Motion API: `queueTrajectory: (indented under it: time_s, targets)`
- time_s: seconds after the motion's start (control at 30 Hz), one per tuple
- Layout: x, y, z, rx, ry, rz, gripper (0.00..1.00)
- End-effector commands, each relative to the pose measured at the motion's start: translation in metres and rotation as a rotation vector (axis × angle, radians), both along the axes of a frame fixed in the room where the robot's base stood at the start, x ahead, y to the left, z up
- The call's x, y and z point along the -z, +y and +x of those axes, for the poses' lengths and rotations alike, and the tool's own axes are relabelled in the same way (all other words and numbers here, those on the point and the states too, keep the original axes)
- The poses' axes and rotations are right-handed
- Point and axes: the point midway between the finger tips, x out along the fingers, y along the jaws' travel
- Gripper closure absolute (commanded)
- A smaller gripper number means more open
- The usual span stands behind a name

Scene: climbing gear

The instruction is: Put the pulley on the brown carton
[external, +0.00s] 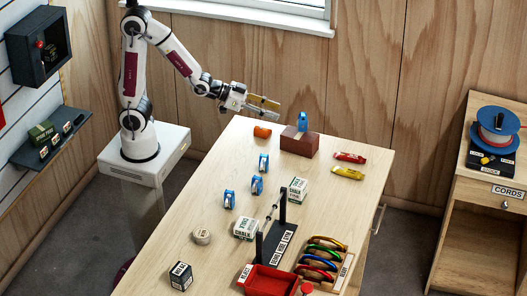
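The brown carton (298,144) stands at the far end of the wooden table. A blue pulley (303,121) stands upright on top of it, toward its back right. More blue pulleys of the same kind stand on the table to the left and front: one (264,162) nearest the carton, one (257,186) in front of it and one (229,199) further left. My gripper (275,108) is in the air to the left of the carton, at about the height of the pulley on it and apart from both. Its fingers look spread, with nothing seen between them.
An orange item (262,132) lies left of the carton. Red (350,157) and yellow (348,173) packets lie to its right. White chalk boxes (298,190), a black rack (278,245), a red tray (270,281) and coloured carabiners (322,258) crowd the near part.

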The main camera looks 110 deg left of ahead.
Motion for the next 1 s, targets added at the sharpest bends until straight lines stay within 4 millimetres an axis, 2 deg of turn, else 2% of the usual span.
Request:
queueTrajectory:
  time_s: [0.27,0.47,0.77,1.0]
  targets:
    - [-0.01,-0.041,-0.03,0.074,0.123,-0.04,0.62]
    - [-0.014,-0.069,-0.06,0.124,0.222,-0.064,0.62]
    - [-0.018,-0.104,-0.118,0.193,0.372,-0.087,0.62]
    - [-0.02,-0.125,-0.174,0.242,0.494,-0.096,0.62]
